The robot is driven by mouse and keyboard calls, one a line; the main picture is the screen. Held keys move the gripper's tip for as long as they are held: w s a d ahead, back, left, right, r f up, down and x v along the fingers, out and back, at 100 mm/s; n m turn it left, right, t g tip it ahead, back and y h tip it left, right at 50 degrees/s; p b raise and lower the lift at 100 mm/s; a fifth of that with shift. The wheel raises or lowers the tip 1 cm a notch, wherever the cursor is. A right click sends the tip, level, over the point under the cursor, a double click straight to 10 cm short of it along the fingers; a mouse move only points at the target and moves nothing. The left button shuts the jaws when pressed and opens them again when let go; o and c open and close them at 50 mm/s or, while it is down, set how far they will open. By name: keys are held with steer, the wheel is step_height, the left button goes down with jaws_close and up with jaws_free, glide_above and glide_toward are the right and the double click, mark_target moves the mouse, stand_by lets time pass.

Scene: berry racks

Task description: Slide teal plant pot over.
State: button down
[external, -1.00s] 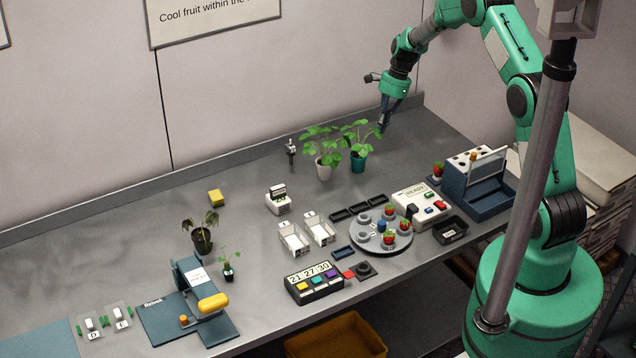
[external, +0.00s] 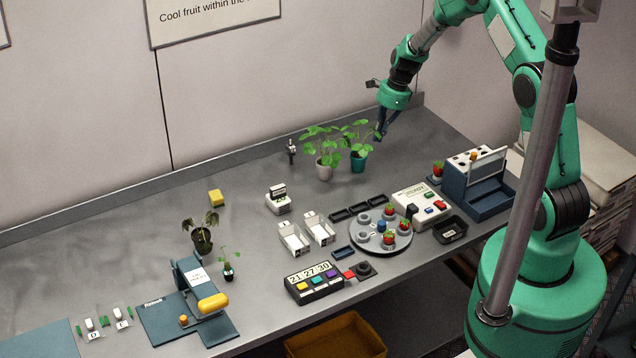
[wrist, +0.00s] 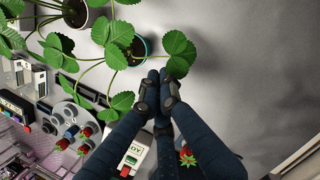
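The teal plant pot (external: 358,164) stands upright near the back of the bench, with a leafy green plant in it. In the wrist view its rim (wrist: 148,46) shows partly under leaves. My gripper (external: 382,135) is to the right of the pot and above the bench, close to the plant's right-hand leaves. In the wrist view its fingertips (wrist: 158,82) are close together with nothing seen between them, just short of the pot. I cannot tell whether a finger touches a leaf.
A round grey tray (external: 368,244) with strawberries, a white control box (external: 413,204) and a blue rack (external: 478,192) stand nearer the front. The bench right of the teal pot is clear.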

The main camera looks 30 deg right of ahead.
mark_target(380, 179)
steer(key=s+a+m+t+h+p, duration=0.1)
steer(key=s+a+m+t+p, duration=0.1)
steer(key=s+m, duration=0.7)
steer(key=s+a+p, duration=0.1)
steer(key=p, duration=0.1)
steer(key=shift+s+r+m+h+p, duration=0.2)
steer(key=shift+r+m+h+p, duration=0.1)
steer(key=shift+r+h+p, duration=0.1)
steer(key=shift+a+f, duration=0.1)
steer(key=shift+f, duration=0.1)
steer(key=b+x, duration=0.3)
steer(key=x, duration=0.7)
steer(key=shift+w+a+r+p, duration=0.1)
steer(key=shift+w+p, duration=0.1)
steer(key=shift+w, duration=0.15)
steer(key=shift+w+r+p, duration=0.1)
steer(key=shift+w+p, duration=0.05)
steer(key=shift+w, duration=0.15)
steer(key=shift+w+a+p, duration=0.15)
steer(key=shift+w+a, duration=0.05)
steer(key=shift+w, duration=0.45)
steer(key=shift+w+a+p, duration=0.15)
steer(key=shift+w, duration=0.45)
steer(key=shift+w, duration=0.1)
